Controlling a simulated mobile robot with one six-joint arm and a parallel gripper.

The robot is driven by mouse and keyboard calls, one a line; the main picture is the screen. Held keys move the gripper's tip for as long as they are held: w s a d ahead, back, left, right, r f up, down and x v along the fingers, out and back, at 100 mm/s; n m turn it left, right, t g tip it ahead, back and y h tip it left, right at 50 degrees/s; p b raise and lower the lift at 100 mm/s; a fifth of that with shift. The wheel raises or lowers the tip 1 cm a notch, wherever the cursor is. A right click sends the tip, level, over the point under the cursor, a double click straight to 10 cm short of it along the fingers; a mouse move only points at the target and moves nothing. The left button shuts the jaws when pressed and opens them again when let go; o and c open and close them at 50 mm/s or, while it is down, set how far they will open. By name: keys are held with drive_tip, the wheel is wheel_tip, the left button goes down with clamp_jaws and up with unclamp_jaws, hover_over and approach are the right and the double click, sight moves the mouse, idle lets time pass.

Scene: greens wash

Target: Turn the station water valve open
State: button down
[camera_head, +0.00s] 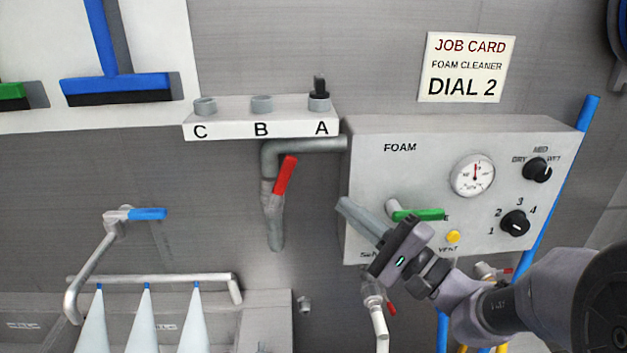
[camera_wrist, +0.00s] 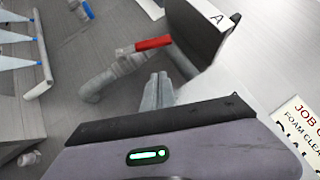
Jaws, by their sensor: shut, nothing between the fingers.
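A valve with a red lever (camera_head: 285,175) sits on the grey pipe (camera_head: 272,216) left of the foam box. The lever slants up and right, close to the line of the pipe; no label shows beside it. In the wrist view the red lever (camera_wrist: 152,43) lies beyond my fingertips, across the pipe's elbow. A green lever (camera_head: 419,215) lies level on the box front, its label partly hidden. My gripper (camera_head: 347,204) is shut and empty in front of the box's left edge, right of the red lever and apart from it. It also shows in the wrist view (camera_wrist: 158,82).
The foam box (camera_head: 400,180) carries a gauge (camera_head: 473,176), two black dials and a yellow button (camera_head: 453,237). A shelf (camera_head: 222,127) marked C, B, A is above the pipe. A blue-handled tap (camera_head: 147,214) and sink are lower left. Bare wall lies left of the pipe.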

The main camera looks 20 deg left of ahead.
sight(290, 176)
drive_tip(key=a+r, duration=0.3)
drive_tip(key=a, duration=0.5)
drive_tip(key=shift+a, duration=0.15)
drive_tip(key=shift+s+r+p, duration=0.1)
drive_tip(key=shift+p, duration=0.2)
drive_tip(key=a+r+n+h+p, duration=0.1)
drive_tip(key=s+r+n+g+p, duration=0.1)
drive_tip(key=n, duration=0.1)
drive_tip(key=shift+s+a+h, duration=0.1)
drive_tip(key=shift+a+h, duration=0.3)
drive_tip(key=shift+s+a+b, duration=0.1)
drive_tip(key=shift+a+b, duration=0.3)
drive_tip(key=shift+b, duration=0.2)
